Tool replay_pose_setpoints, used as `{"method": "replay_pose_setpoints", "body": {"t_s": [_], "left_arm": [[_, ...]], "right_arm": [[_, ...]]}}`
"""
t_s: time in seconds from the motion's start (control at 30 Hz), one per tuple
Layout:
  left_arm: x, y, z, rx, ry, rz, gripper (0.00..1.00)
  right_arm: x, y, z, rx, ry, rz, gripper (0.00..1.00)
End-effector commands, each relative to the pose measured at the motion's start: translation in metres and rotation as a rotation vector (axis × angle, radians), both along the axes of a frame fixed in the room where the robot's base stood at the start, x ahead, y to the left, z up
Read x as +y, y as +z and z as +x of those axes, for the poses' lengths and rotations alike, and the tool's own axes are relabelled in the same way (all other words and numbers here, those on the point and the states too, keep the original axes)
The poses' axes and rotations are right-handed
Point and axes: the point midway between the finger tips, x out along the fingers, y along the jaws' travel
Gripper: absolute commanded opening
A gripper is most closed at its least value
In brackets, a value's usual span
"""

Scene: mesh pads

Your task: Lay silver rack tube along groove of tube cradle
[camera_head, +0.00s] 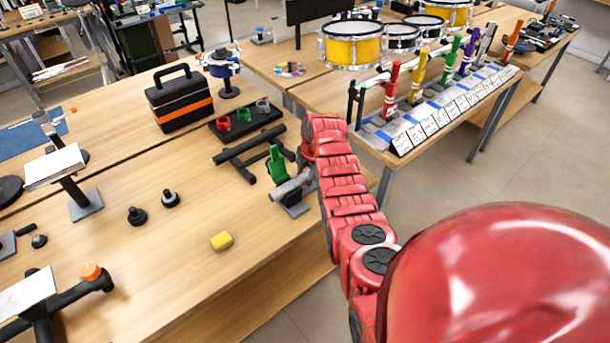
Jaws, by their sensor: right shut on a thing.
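The silver rack tube (288,189) shows near the front right edge of the wooden table, its right end hidden by my right arm. My right gripper (306,165) is at that end, shut on the tube; its fingers are mostly hidden by my red wrist. A dark grey piece with a flat base, seemingly the tube cradle (294,208), is right under the tube. I cannot tell whether the tube touches it or lies in its groove. My left gripper is not in view.
A green clamp-like piece (277,166) stands close behind the tube, and a black bar stand (248,156) is behind that. A black tray (246,122) with coloured rings and a black-orange toolbox (181,104) are farther back. A yellow block (221,241) lies in front, with clear table around it.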

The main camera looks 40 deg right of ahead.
Motion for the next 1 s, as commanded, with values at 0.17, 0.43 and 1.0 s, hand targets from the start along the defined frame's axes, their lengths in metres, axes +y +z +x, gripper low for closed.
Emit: {"method": "replay_pose_setpoints", "body": {"t_s": [0.17, 0.43, 1.0], "left_arm": [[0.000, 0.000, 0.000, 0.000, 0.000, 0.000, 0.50], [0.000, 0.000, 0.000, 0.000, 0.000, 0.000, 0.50], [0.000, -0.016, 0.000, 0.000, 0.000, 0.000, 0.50]], "right_arm": [[0.000, 0.001, 0.000, -0.001, 0.000, -0.001, 0.62], [0.000, 0.001, 0.000, 0.000, 0.000, 0.000, 0.81], [-0.002, 0.042, -0.007, -0.010, 0.000, -0.004, 0.81]]}}
